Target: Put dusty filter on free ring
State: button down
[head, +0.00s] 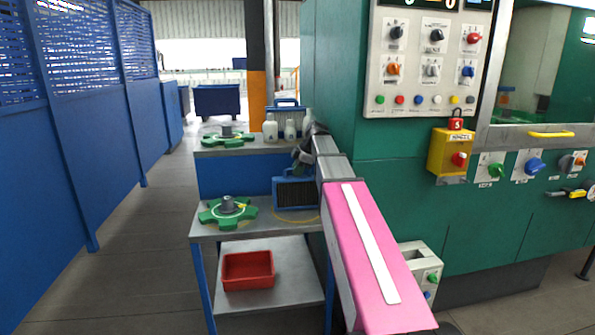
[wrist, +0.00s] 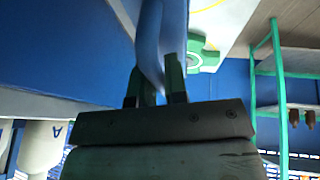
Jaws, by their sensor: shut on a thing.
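A blue-framed filter with a dark pleated face (head: 295,193) stands upright at the right of the middle shelf of the cart. My gripper (head: 303,158) is above it, partly hidden by my pink arm. In the wrist view my gripper (wrist: 155,90) is shut on the filter's blue part (wrist: 152,42), which runs up between the fingers. A thin yellow ring (head: 297,219) is marked on the shelf at the filter's foot, and its back part is hidden. I cannot tell whether the filter touches the shelf.
Green star-shaped handwheels lie on the middle shelf (head: 228,210) and the top shelf (head: 226,135). White bottles (head: 270,128) stand at the top right. A red bin (head: 248,270) sits on the bottom shelf. A green machine (head: 450,210) borders the right; the aisle at left is clear.

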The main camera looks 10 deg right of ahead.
jog(key=shift+f, duration=0.25)
dwell(0.4)
jog(key=c, duration=1.1)
grip_release()
